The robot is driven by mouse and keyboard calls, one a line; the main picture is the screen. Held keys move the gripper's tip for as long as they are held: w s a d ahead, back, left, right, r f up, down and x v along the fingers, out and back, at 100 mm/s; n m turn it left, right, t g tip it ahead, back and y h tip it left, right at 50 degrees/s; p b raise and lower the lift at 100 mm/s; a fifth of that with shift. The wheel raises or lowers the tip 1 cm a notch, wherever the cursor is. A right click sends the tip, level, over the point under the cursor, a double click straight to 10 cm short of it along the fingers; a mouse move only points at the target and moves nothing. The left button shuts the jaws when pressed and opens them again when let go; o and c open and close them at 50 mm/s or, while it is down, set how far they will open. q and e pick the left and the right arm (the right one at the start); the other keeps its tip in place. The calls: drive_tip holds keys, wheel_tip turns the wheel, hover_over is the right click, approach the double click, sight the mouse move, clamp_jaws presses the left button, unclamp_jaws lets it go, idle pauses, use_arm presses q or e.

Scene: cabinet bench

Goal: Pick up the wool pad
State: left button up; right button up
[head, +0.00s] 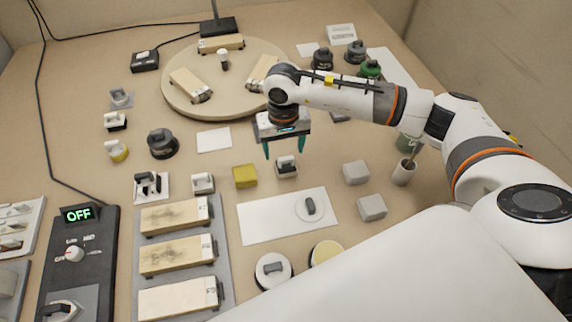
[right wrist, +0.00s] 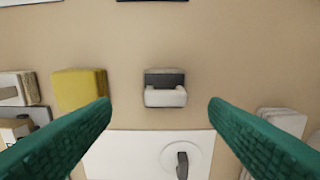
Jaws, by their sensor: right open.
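A small pale block with a dark grey top part (head: 287,167), which looks like the wool pad, lies on the bench just under my right gripper. It also shows in the right wrist view (right wrist: 165,97), centred between the fingers. My right gripper (head: 287,150) points down above it. Its two green fingers are spread apart with nothing between them, and they do not appear to touch the block. I cannot tell the exact height gap. My left gripper is not in view.
A yellow sponge (head: 245,176) lies left of the block, and a white sheet (head: 257,223) lies in front. Pale grey blocks (head: 356,172) stand to the right. A round board (head: 180,101) with wooden blocks is behind. A cup (head: 403,174) stands under my right arm.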

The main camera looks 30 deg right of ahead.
sight(286, 158)
drive_tip(key=f, duration=0.3)
drive_tip(key=f+p, duration=0.1)
drive_tip(key=f, duration=0.1)
drive_tip(key=shift+s+d+f, duration=0.1)
drive_tip(key=shift+d+f, duration=0.15)
drive_tip(key=shift+f, duration=0.05)
drive_tip(key=shift+c, duration=0.3)
drive_tip(key=c, duration=0.8)
drive_tip(key=shift+r+b, duration=0.5)
drive_tip(key=shift+r, duration=4.55)
drive_tip(key=shift+c, duration=0.2)
drive_tip(key=shift+o, duration=0.7)
drive_tip(key=shift+a, duration=0.1)
drive_tip(key=shift+c, duration=0.3)
